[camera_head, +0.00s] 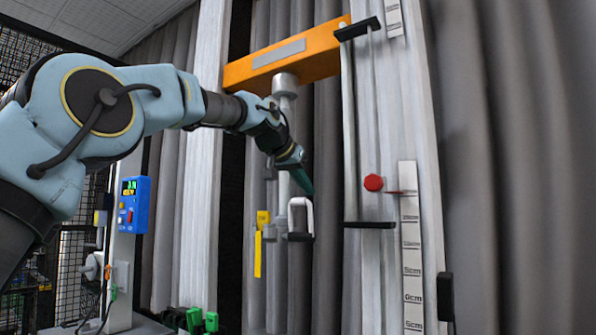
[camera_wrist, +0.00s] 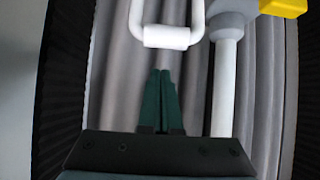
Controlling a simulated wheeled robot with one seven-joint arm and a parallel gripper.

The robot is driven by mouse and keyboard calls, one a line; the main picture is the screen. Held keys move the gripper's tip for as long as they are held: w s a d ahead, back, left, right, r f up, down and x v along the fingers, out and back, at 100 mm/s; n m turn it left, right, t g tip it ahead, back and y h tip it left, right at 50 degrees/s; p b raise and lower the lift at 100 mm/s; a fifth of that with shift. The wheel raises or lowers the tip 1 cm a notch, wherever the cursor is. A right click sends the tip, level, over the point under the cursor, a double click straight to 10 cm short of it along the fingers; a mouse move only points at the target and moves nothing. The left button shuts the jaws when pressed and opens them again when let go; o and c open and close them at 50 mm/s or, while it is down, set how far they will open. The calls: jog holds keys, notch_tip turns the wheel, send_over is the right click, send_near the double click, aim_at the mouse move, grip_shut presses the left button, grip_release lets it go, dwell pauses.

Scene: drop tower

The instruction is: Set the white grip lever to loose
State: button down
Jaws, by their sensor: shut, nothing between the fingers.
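The white grip lever (camera_head: 301,203) is a U-shaped handle in the middle of the tower in the head view. In the wrist view its white loop (camera_wrist: 166,38) hangs at the top, with the closed end toward my gripper. My gripper (camera_head: 309,190) has dark green fingers, which are shut and empty in the wrist view (camera_wrist: 162,73). The fingertips are just short of the loop's closed bar in the wrist view, and a gap shows between them. In the head view the tips are just above and beside the lever. No loose or tight marking is readable.
An orange crossbeam (camera_head: 285,60) spans above, with a grey vertical rod (camera_head: 285,110) below it. A yellow part (camera_head: 262,222) is left of the lever. A red knob (camera_head: 373,183) and a ruler (camera_head: 410,250) are at right. A blue control box (camera_head: 133,204) stands left.

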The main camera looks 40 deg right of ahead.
jog(key=shift+s+a+f+b, duration=0.2)
jog(key=shift+a+f, duration=0.25)
jog(key=shift+a, duration=0.25)
jog(key=shift+s+a+f+b, duration=0.2)
jog(key=shift+a+f, duration=0.25)
jog(key=shift+a, duration=0.25)
jog(key=shift+a+f+b, duration=0.1)
jog(key=shift+f+b, duration=0.05)
jog(key=shift+b, duration=0.35)
